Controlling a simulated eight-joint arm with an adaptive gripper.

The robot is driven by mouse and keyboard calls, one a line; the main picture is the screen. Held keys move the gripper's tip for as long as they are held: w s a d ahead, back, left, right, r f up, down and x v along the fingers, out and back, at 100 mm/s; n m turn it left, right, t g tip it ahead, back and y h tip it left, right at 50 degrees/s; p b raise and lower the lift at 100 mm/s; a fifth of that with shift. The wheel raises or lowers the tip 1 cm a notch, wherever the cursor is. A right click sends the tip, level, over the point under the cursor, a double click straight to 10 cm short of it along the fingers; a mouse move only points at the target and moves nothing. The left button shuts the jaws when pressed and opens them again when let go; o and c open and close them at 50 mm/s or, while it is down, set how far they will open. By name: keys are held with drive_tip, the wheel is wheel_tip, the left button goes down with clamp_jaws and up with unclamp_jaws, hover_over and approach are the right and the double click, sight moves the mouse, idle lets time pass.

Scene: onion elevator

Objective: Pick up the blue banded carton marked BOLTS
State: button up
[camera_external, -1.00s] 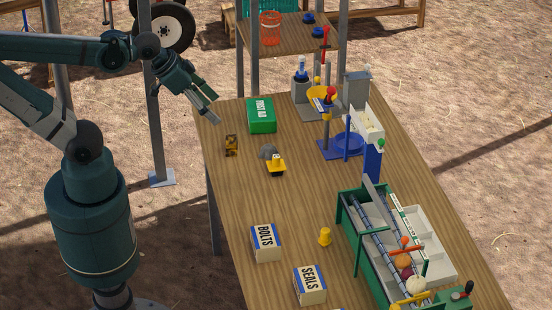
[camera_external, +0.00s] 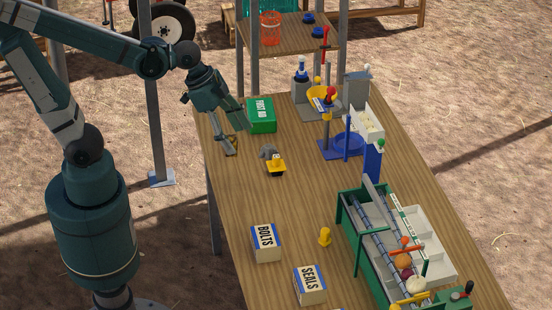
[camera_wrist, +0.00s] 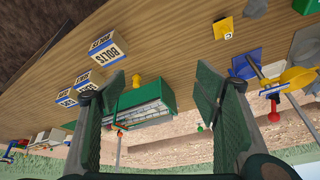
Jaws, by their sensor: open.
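The BOLTS carton (camera_external: 265,243), white with blue bands, stands on the wooden table near its left edge in the external view. In the wrist view the BOLTS carton (camera_wrist: 108,49) shows at upper left. My gripper (camera_external: 233,142) is over the back left of the table, next to the green first aid box, well away from the carton. In the wrist view my gripper (camera_wrist: 160,92) has its fingers wide apart with nothing held between them.
A similar SEALS carton (camera_external: 310,284) stands in front of the BOLTS carton. A yellow piece (camera_external: 325,237) is to its right, then the green sorting machine (camera_external: 345,217). A green first aid box (camera_external: 261,116) and a yellow block (camera_external: 276,166) are further back. Table between them and BOLTS is clear.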

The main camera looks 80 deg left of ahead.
drive_tip(key=w+d+f+m+g+h+b, duration=0.1)
drive_tip(key=w+d+f+m, duration=0.1)
drive_tip(key=d+f+m, duration=0.15)
drive_tip(key=w+d+f+m+g+h, duration=0.1)
drive_tip(key=w+d+f+m, duration=0.15)
drive_tip(key=d+f, duration=0.25)
drive_tip(key=m+g, duration=0.3)
drive_tip(key=m, duration=0.3)
hover_over(265, 236)
drive_tip(key=a, duration=0.3)
drive_tip(key=shift+h, duration=0.3)
wheel_tip(265, 236, down, 9)
drive_tip(key=shift+w+d+r+b, duration=0.1)
drive_tip(key=shift+d+b, duration=0.05)
drive_tip(key=shift+b, duration=0.3)
drive_tip(key=shift+d+f, duration=0.25)
drive_tip(key=shift+f, duration=0.15)
drive_tip(key=shift+b+x, duration=0.3)
drive_tip(key=shift+x, duration=1)
drive_tip(key=shift+b+x, duration=0.65)
drive_tip(key=shift+x, duration=2)
